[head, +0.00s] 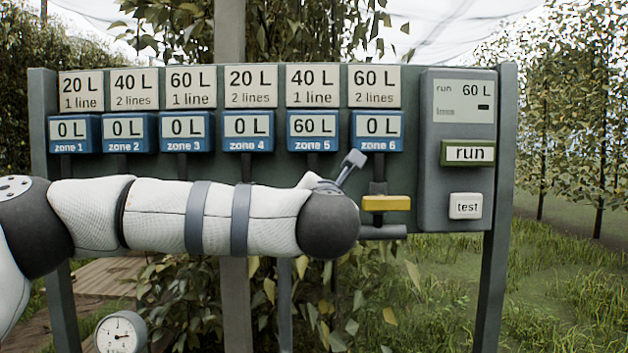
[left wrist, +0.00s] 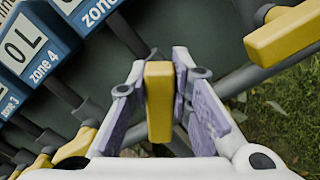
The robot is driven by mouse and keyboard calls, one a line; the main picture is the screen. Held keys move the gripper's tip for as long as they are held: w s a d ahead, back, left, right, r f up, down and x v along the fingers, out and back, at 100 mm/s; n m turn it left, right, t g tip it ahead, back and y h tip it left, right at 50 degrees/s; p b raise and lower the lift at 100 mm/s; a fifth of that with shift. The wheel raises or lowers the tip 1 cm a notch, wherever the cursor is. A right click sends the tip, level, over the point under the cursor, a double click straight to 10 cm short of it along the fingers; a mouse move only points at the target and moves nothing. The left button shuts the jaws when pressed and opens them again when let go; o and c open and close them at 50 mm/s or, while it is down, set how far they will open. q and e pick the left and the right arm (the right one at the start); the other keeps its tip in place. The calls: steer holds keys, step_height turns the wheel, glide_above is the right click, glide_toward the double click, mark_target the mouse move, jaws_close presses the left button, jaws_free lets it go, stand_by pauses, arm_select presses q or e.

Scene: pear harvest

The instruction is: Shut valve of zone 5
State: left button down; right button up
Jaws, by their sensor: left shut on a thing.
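The zone 5 meter (head: 312,131) reads 60 L under a sign saying 40 L, 1 line. In the head view my arm covers the valve below it. In the left wrist view my left gripper (left wrist: 165,92) is shut on a yellow valve handle (left wrist: 159,105), one finger on each side. This valve sits between the zone 4 label (left wrist: 42,70) and another yellow handle (left wrist: 285,34), so it appears to be zone 5's. The held handle lies at a different angle from that neighbouring one. My right gripper is not in view.
The zone 6 valve handle (head: 386,203) lies crosswise, close right of my arm; its meter (head: 378,130) reads 0 L. Zones 1 to 4 also read 0 L. A control box (head: 430,180) with run and test buttons stands at right. A gauge (head: 121,333) is at lower left.

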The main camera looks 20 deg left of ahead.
arm_select(q)
steer(key=m, duration=0.4)
steer(key=shift+w+d+f+m, duration=0.1)
steer(key=shift+d+f+m, duration=0.2)
steer(key=shift+d, duration=0.05)
steer(key=m, duration=0.3)
steer(key=f+m, duration=0.1)
steer(key=m, duration=0.2)
steer(key=shift+d+f, duration=0.15)
steer(key=shift+m, duration=0.3)
steer(key=c, duration=1.4)
jaws_free()
steer(key=shift+c, duration=0.2)
steer(key=v, duration=1.2)
